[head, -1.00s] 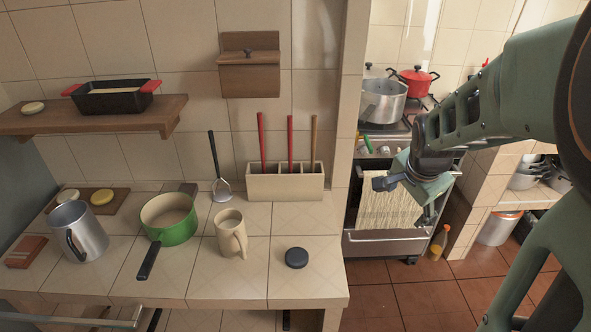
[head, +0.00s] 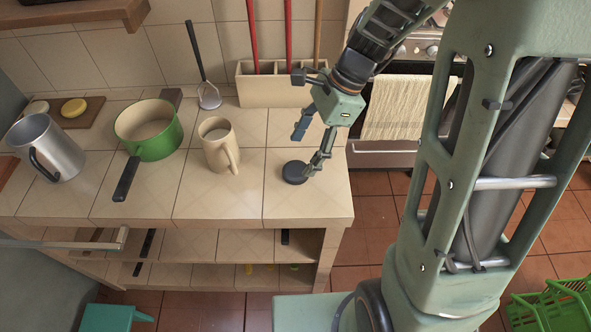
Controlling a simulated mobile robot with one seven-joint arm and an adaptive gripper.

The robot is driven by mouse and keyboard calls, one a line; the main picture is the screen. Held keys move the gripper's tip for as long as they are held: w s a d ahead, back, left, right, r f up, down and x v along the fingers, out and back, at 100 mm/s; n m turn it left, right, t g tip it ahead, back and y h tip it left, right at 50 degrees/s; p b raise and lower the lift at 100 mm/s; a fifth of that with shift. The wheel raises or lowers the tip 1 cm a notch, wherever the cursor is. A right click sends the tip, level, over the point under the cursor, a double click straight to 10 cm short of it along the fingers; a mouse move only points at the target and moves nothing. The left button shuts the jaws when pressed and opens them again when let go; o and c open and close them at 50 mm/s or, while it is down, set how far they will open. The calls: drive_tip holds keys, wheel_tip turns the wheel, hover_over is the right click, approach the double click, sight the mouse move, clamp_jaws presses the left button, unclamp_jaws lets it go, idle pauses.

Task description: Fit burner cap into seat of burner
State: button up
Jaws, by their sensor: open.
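The burner cap, a small dark round disc (head: 293,173), lies flat on the tiled counter (head: 230,200) near its right front corner. My gripper (head: 307,154) is open just above and behind the cap. One finger is at the cap's right edge, and the other hangs to the upper left of it. I cannot tell whether the right finger touches the cap.
A beige mug (head: 219,147), a green pot (head: 157,145) and a metal jug (head: 55,160) stand left of the cap. A divided utensil holder (head: 275,88) stands behind my gripper. The counter's right edge is close to the cap. A green crate (head: 555,305) is on the floor.

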sight(295, 170)
drive_tip(key=x, duration=0.5)
drive_tip(key=shift+s+d+f+b, duration=0.1)
drive_tip(key=shift+s+d+b, duration=0.1)
drive_tip(key=shift+b, duration=0.1)
drive_tip(key=shift+c, duration=0.3)
drive_tip(key=c, duration=1.2)
drive_tip(key=shift+c, duration=0.2)
